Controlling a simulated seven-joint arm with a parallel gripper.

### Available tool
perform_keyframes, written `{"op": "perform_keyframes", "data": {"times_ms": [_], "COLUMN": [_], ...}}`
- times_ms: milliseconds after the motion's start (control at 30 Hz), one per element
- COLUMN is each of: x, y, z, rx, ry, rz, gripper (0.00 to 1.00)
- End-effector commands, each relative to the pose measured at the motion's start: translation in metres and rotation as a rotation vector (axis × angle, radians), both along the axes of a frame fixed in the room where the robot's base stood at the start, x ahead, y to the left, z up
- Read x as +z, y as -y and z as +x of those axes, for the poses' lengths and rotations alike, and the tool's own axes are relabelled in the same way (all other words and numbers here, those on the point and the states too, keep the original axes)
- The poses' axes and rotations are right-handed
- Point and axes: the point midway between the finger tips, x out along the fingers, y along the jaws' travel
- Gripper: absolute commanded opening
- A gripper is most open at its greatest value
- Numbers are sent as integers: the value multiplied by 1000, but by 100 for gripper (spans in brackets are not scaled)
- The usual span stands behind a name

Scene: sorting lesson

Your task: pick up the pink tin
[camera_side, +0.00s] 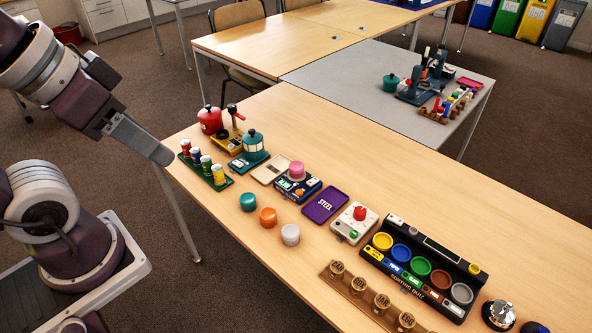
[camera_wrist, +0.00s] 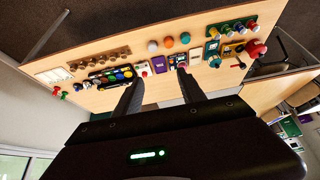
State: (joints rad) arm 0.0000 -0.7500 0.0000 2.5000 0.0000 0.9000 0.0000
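The pink tin (camera_side: 297,170) is a small round tin sitting on a dark blue device, near the middle of the row on the wooden table. My gripper (camera_side: 160,152) is above the table's left edge in the side view, well to the left of the tin and apart from it. In the wrist view my gripper (camera_wrist: 158,77) shows two dark fingers spread apart with nothing between them. The blue device (camera_wrist: 178,58) shows small beyond the right fingertip; the tin on it is too small there to make out clearly.
Teal, orange and white tins (camera_side: 268,217) stand in front of the blue device. A purple tray (camera_side: 325,205) lies to its right, a beige plate (camera_side: 271,168) to its left. A teal pot (camera_side: 253,145) and red pot (camera_side: 210,119) stand farther left.

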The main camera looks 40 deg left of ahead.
Motion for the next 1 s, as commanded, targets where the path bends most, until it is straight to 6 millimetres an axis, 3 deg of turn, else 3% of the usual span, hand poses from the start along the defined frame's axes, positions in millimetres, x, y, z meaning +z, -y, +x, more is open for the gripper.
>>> {"op": "perform_keyframes", "data": {"times_ms": [67,367,467,567,600,667,733,867,900,1000], "x": [0,1,11,21,19,9,-14,-87,-115,-189], "y": [0,0,3,3,0,-6,-17,-43,-52,-71], "z": [0,2,28,89,120,165,217,302,323,360], "rx": [0,7,79,255,346,485,651,956,1045,1230], "ry": [0,-3,-45,-124,-158,-207,-256,-321,-332,-345], "rz": [0,-7,-83,-225,-282,-352,-412,-465,-469,-458], "gripper": [65,65,65,65,65,65,65,65,65,65]}}
